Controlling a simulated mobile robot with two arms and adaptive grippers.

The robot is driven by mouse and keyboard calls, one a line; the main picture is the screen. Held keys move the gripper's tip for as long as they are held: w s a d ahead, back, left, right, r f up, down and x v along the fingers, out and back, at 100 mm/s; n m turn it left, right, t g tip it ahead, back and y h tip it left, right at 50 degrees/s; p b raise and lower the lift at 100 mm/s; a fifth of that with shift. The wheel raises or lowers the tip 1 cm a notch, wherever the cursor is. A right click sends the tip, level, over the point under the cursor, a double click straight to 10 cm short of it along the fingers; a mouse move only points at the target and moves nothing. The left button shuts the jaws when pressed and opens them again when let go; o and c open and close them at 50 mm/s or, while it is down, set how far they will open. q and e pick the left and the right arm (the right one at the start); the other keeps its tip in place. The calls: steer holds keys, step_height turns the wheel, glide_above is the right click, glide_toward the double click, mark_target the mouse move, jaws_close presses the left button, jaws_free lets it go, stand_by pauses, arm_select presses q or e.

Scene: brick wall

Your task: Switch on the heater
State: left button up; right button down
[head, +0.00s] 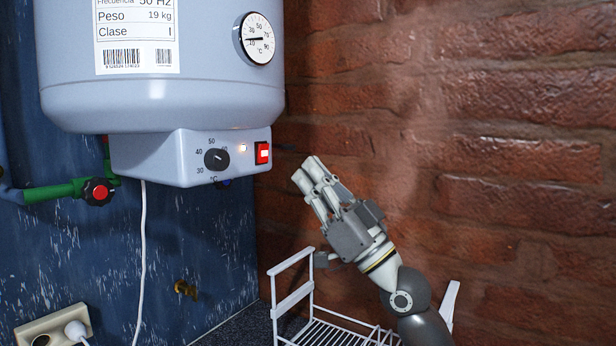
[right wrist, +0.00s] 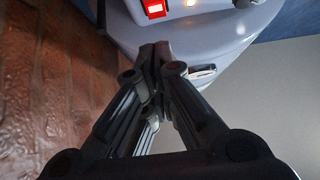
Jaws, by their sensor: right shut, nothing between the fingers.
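The heater (head: 160,88) is a pale grey tank on the blue wall, with a control box below it. The box has a black temperature knob (head: 216,159), a lit indicator lamp (head: 242,148) and a red rocker switch (head: 263,153) that looks lit. The switch also glows in the right wrist view (right wrist: 154,8), at the top, beyond the fingertips. My right gripper (head: 312,172) is shut and empty, to the right of the switch and slightly below it, apart from it in the head view. My left gripper is not in view.
A white wire rack (head: 292,300) stands below my right arm. A green pipe with a red-capped valve (head: 97,192) is at the left. A white cable (head: 141,260) hangs down near a wall socket (head: 50,328) with a plug. The brick wall (head: 520,120) is on the right.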

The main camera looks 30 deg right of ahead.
arm_select(q)
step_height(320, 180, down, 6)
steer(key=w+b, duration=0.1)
steer(key=b, duration=0.4)
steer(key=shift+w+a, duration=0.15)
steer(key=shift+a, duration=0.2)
arm_select(e)
steer(key=s+d+f, duration=0.1)
steer(key=s+f, duration=0.2)
steer(key=f, duration=0.4)
steer(key=shift+s+d, duration=0.1)
